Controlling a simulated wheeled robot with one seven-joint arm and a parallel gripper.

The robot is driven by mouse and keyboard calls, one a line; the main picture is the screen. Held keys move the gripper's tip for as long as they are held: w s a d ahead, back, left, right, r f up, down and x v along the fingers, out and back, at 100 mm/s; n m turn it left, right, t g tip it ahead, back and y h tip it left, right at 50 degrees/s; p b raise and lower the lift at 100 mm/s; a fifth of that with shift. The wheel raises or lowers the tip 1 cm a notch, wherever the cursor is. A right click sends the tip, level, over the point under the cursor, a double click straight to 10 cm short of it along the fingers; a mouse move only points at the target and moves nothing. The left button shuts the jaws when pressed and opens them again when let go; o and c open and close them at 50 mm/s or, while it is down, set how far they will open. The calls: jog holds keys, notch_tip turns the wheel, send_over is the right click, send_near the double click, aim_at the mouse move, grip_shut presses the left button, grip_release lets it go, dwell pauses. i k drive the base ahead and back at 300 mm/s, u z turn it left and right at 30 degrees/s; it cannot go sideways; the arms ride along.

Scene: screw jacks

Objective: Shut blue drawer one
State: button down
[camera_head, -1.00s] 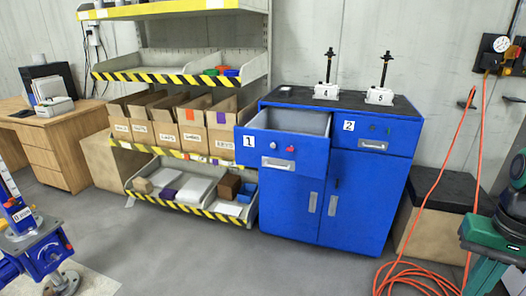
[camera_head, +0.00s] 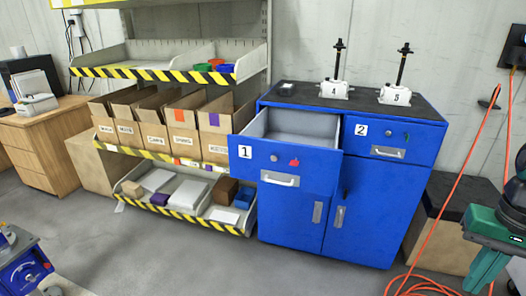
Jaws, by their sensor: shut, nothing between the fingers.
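Blue drawer one (camera_head: 285,166), marked with a white "1" label, is in the upper left of a blue cabinet (camera_head: 372,210). It stands pulled out, and its empty-looking grey inside shows from above. Its front has a silver handle (camera_head: 280,179), a round lock and a small red mark. Drawer two (camera_head: 389,138), to its right, sits flush in the cabinet. The two doors below are shut.
Two white screw jacks, labelled 4 (camera_head: 335,90) and 5 (camera_head: 395,95), stand on the cabinet top. Shelving with cardboard bins (camera_head: 183,137) stands left of it. An orange hose (camera_head: 455,190) hangs at right. Grey floor (camera_head: 190,255) in front is clear.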

aim_at(310, 136)
jog(key=u, duration=0.05)
jog(key=i, duration=0.9)
